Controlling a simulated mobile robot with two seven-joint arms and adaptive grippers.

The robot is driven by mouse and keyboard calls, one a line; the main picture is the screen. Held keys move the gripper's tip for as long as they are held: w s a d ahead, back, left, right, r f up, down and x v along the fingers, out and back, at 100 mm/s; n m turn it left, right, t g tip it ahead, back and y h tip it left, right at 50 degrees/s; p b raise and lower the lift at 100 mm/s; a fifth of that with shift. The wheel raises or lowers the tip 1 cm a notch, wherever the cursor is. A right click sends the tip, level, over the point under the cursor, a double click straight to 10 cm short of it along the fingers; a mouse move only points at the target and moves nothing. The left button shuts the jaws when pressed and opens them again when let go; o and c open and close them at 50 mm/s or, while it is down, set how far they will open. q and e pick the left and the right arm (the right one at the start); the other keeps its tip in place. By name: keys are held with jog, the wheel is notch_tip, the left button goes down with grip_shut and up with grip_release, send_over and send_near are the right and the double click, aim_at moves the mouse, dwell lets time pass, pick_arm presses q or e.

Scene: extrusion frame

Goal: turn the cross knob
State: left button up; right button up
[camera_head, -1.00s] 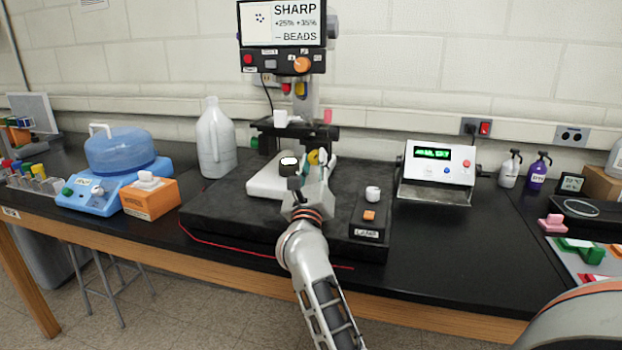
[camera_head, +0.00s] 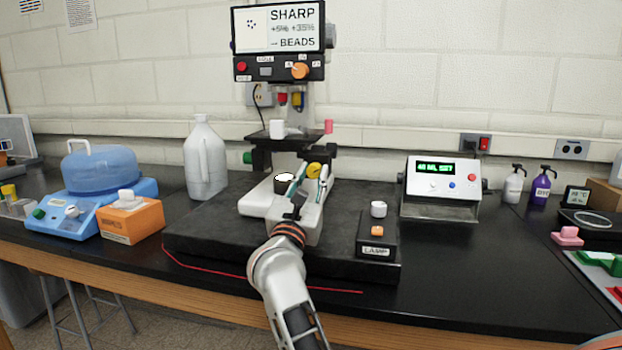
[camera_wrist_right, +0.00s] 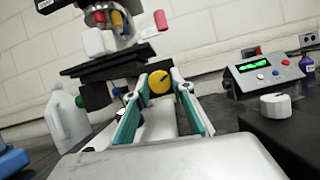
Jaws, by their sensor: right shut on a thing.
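A round yellow knob (camera_head: 313,170) with a dark line across its face sits on the front of the white microscope-like stand (camera_head: 256,203). It looks like the cross knob, though no cross shape shows. In the right wrist view the yellow knob (camera_wrist_right: 159,82) lies between the tips of my teal-lined fingers. My right gripper (camera_head: 311,176) is shut on this knob, one finger on each side; it also shows in the right wrist view (camera_wrist_right: 159,90). The screen (camera_head: 281,28) above reads SHARP, +5% +35%, BEADS. My left gripper is out of view.
A lamp box (camera_head: 377,246) with a white knob stands right of the stand. A display unit (camera_head: 440,187) is farther right. A white jug (camera_head: 204,160), an orange box (camera_head: 132,220) and a blue machine (camera_head: 55,215) stand at left. Bare black bench lies at front right.

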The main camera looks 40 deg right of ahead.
jog(key=shift+f, duration=0.1)
jog(key=o, duration=1.1)
jog(key=v, duration=1.2)
